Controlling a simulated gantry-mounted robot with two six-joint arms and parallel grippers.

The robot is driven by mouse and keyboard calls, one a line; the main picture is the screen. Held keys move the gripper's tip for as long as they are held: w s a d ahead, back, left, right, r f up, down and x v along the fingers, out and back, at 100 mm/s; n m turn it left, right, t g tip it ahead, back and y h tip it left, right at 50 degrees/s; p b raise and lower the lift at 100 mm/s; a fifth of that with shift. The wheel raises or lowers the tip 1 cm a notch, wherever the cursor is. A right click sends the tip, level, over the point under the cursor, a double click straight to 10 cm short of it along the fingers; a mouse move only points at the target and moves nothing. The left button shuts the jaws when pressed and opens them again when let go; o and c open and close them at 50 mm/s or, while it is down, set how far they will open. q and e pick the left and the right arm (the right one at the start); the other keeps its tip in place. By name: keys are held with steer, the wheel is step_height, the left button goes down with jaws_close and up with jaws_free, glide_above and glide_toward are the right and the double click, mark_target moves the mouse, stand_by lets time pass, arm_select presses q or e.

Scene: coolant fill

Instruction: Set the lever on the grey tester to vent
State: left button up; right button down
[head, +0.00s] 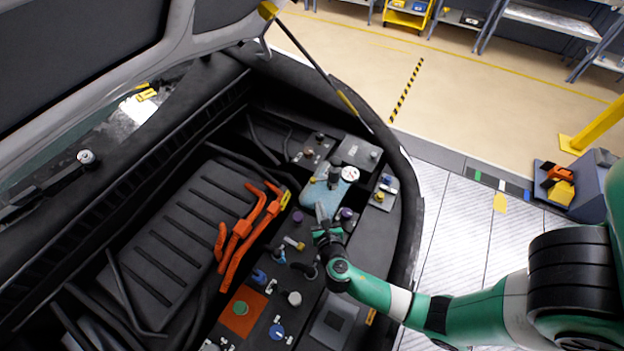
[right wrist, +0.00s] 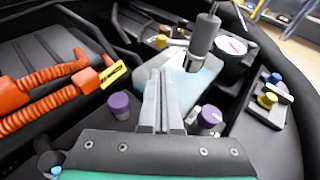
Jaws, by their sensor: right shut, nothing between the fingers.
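The grey tester (head: 334,174) stands on the pale blue coolant tank (head: 317,193) in the engine bay. It has a white round gauge (head: 350,174) at its right. In the right wrist view the tester's grey cylinder (right wrist: 204,36) stands upright, with the gauge (right wrist: 232,46) beside it. The tester's lever is too small to make out clearly. My right gripper (head: 321,207) is shut and empty, just on the near side of the tester. Its fingers (right wrist: 160,82) point toward the tank and tester and look apart from the tester. My left gripper is not in view.
Purple caps (right wrist: 119,104) (right wrist: 209,117) flank my right fingers. Orange hoses (head: 245,235) run to the left. A small block with yellow and blue caps (head: 383,190) sits to the right. The raised hood (head: 150,60) and its prop rod (head: 315,65) are at the upper left.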

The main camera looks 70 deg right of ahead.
mark_target(314, 196)
steer(key=b+x, duration=0.3)
steer(key=x, duration=0.6)
steer(key=shift+w+d+f, duration=0.15)
steer(key=shift+f, duration=0.1)
